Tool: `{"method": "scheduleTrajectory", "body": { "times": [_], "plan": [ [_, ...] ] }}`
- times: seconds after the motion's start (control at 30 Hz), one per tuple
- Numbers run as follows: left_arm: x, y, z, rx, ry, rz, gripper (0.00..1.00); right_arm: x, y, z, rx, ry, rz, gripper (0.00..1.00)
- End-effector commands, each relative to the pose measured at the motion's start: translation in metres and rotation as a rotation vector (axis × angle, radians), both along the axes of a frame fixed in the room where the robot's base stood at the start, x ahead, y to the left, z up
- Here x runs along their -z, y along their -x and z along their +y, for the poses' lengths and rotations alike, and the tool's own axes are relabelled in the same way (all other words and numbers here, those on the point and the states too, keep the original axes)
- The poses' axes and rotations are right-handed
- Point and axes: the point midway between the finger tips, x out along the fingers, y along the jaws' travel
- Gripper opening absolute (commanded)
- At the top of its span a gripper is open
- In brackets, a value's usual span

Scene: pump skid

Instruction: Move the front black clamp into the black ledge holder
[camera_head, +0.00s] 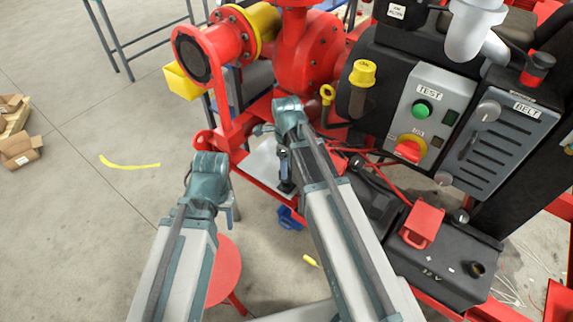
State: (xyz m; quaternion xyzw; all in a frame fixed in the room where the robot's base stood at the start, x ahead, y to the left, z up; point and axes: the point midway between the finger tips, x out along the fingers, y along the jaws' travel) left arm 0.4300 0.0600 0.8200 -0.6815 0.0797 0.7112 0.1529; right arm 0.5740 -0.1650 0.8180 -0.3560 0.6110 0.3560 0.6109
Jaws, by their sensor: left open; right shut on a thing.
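My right gripper (284,168) hangs below its teal wrist, over a pale tray with a red frame (262,165). It is shut on a small dark thing (287,187), which looks like a black clamp; its shape is mostly hidden by the gripper and arm. My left gripper (233,212) is open, low and to the left of the right one, partly hidden behind its own wrist. I cannot make out the black ledge holder for certain. I cannot tell whether the dark thing touches the tray.
A red pump (310,50) with a yellow ring stands behind. A control box (430,115), a louvred belt panel (497,135) and a black battery (440,255) are at right. A red stool (226,270) and a blue object (290,218) are below. Open floor lies left.

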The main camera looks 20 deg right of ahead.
Motion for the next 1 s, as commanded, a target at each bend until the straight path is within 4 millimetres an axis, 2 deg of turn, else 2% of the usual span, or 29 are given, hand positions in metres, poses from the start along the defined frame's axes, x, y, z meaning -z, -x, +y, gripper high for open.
{"method": "scheduleTrajectory", "body": {
  "times": [1.0],
  "plan": [
    [0.021, 0.000, 0.000, 0.000, 0.000, 0.000, 0.56, 0.021, 0.000, 0.000, 0.000, 0.000, 0.000, 0.00]
  ]
}}
